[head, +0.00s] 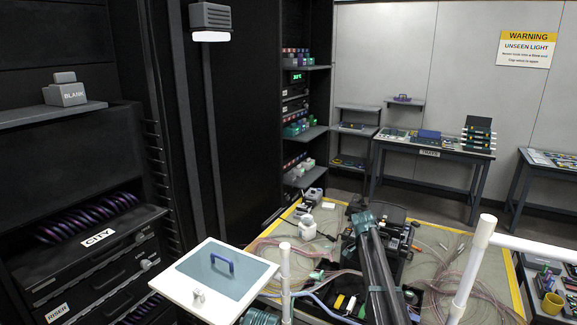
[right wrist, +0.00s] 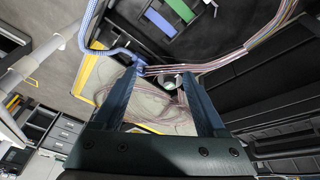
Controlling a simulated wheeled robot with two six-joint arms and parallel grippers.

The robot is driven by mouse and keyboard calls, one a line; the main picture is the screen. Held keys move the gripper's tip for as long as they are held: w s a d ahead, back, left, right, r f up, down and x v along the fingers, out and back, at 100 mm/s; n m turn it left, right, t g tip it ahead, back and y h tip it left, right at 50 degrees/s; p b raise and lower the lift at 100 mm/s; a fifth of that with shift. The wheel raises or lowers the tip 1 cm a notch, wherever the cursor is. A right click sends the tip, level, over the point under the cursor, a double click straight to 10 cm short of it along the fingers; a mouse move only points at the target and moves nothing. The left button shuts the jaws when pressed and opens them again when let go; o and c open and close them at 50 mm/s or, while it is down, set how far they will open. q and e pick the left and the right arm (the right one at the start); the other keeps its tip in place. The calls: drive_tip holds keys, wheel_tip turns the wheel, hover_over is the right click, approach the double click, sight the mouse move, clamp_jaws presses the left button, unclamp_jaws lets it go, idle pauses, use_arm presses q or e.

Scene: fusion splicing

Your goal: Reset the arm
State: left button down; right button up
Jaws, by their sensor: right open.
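My right gripper (right wrist: 160,74) is open in the right wrist view, its two blue-grey fingers spread wide. I see nothing clamped between them. A bundle of thin pinkish cables (right wrist: 205,66) and a blue corrugated cable (right wrist: 92,25) pass near the fingertips; I cannot tell if they touch. In the head view my right arm reaches from the bottom over the yellow-edged worktable (head: 440,238), and its fingertips cannot be made out. My left gripper does not show.
A white post (head: 470,268) rises at the right. Cables and small parts crowd the worktable. A dark rack with a CITY drawer (head: 98,238) is at left, and a tools table (head: 430,146) stands behind.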

drive_tip(key=s+a+n+y, duration=0.1)
drive_tip(key=s+a+n, duration=0.9)
drive_tip(key=s+a, duration=0.4)
drive_tip(key=s+a+f+n+y, duration=0.1)
drive_tip(key=s+a+n, duration=1)
drive_tip(key=s, duration=1)
drive_tip(key=a, duration=0.3)
drive_tip(key=shift+s+t+y, duration=0.25)
drive_tip(key=shift+t+y, duration=0.05)
drive_tip(key=shift+t, duration=0.1)
